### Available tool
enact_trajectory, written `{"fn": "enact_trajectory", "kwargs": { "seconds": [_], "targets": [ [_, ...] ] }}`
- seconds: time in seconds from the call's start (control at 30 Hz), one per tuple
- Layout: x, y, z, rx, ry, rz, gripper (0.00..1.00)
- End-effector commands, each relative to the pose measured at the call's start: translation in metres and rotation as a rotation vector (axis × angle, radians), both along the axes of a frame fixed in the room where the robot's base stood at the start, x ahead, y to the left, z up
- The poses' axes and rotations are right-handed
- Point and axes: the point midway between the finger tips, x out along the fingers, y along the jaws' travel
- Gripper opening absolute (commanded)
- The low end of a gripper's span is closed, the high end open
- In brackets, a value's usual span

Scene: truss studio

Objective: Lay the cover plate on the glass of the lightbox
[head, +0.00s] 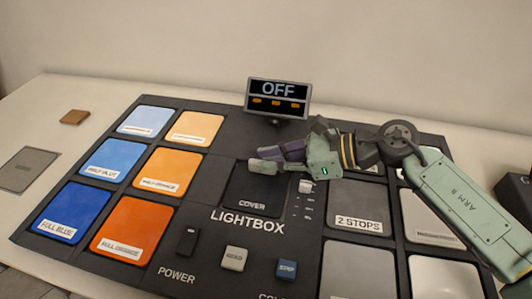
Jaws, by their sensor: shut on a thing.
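The cover plate (248,194) is a dark square marked COVER. It lies flat at, or just above, the lightbox (270,231) window, over the LIGHTBOX lettering; I cannot tell whether it touches the glass. The glass is hidden beneath it. My gripper (264,161) comes in from the right and is shut at the plate's back edge. The exact grip is partly hidden by the fingers.
A display reading OFF (278,97) stands behind my gripper. Blue and orange panels (128,229) fill the left, and grey panels (361,219) the right. A power switch (187,240) and buttons (234,258) sit in front. A grey card (28,170) and brown block (75,117) lie far left.

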Motion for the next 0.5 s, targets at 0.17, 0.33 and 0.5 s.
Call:
{"fn": "enact_trajectory", "kwargs": {
  "seconds": [0.17,0.33,0.5],
  "targets": [
    [0.0000,0.0000,0.0002,0.000,0.000,0.000,0.00],
    [0.0002,0.0001,-0.0033,0.000,0.000,0.000,0.00],
    [0.0003,0.0001,-0.0059,0.000,0.000,0.000,0.00]
  ]
}}
